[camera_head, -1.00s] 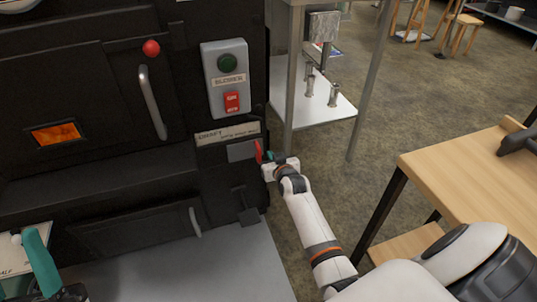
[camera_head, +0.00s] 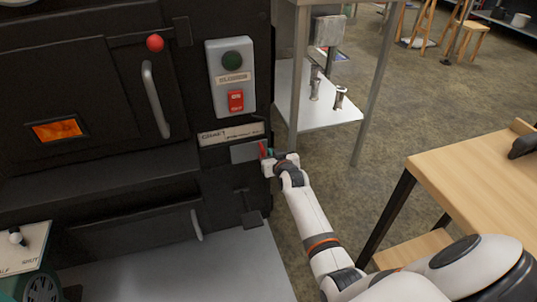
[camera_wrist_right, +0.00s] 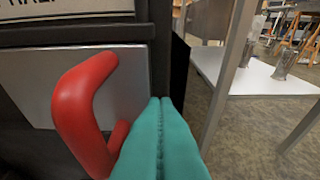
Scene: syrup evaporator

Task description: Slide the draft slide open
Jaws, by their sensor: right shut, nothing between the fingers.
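The draft slide (camera_head: 246,152) is a grey metal plate with a red handle (camera_head: 263,149), set in the black front of the evaporator under a label reading DRAFT. In the right wrist view the plate (camera_wrist_right: 40,85) and the bent red handle (camera_wrist_right: 82,110) are close and large. My right gripper (camera_head: 270,157) is at the handle's right side, its teal fingers (camera_wrist_right: 160,103) shut together with nothing between them. The fingers are beside the handle, not around it; whether they touch it is unclear. My left gripper is out of view.
A blower switch box (camera_head: 231,77) is above the slide, and a door with a long handle (camera_head: 156,100) is left of it. A metal stand (camera_head: 318,115) is behind at the right. A wooden table (camera_head: 470,175) is at the right. Open floor lies between.

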